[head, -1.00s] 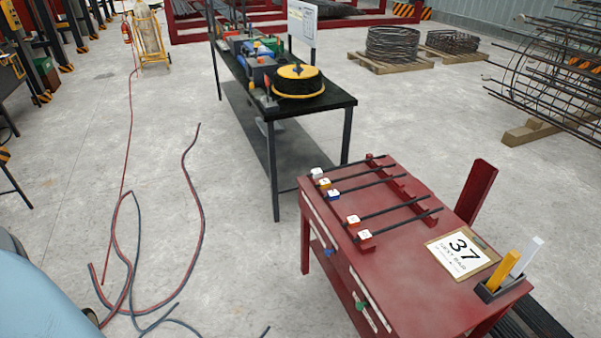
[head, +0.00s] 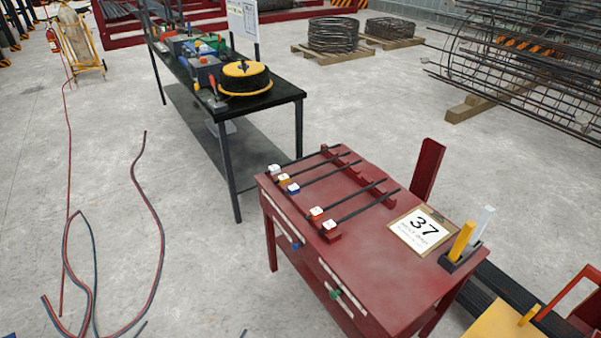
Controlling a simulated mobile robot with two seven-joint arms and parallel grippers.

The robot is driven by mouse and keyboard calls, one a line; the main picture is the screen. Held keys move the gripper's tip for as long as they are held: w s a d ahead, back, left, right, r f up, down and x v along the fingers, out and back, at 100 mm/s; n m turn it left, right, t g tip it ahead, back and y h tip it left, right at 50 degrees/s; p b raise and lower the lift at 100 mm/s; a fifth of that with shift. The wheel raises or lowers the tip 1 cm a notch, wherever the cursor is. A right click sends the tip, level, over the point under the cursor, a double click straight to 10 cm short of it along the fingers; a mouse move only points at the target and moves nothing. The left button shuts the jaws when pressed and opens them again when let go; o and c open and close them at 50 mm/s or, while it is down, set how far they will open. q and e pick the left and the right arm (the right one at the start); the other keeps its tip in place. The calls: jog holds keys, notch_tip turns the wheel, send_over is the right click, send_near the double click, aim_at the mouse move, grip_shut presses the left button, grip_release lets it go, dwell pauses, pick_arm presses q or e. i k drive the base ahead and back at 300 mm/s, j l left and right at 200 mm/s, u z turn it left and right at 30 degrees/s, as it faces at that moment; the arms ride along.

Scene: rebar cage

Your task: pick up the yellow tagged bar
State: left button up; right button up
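The yellow tagged bar is a thin dark bar lying on a red rack on the red cabinet top (head: 385,245). Its yellow tag (head: 284,179) is at the bar's near-left end. It lies second from the back, between a white-tagged bar (head: 274,169) and a blue-tagged bar (head: 293,188). Two more bars with an orange tag (head: 316,213) and a red and white tag (head: 329,226) lie nearer. Neither of my grippers is in view.
A dark workbench (head: 280,97) with tools stands behind. Hoses (head: 150,210) lie on the floor at left. Open concrete floor (head: 200,270) lies left of the cabinet.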

aim_at(283, 179)
jog(key=k+z, duration=0.9)
jog(key=k+l+z, duration=0.25)
jog(key=z, duration=0.2)
jog(key=k+u, duration=0.15)
jog(key=u, duration=1.1)
jog(key=i+j+u, duration=0.5)
jog(key=i+u, duration=0.25)
jog(key=i+j+u, duration=0.1)
jog(key=i+u, duration=0.25)
jog(key=i, duration=0.55)
jog(key=i+j+z, duration=0.15)
jog(key=i, duration=0.4)
jog(key=i+j, duration=0.1)
jog(key=i, duration=0.45)
jog(key=z, duration=0.05)
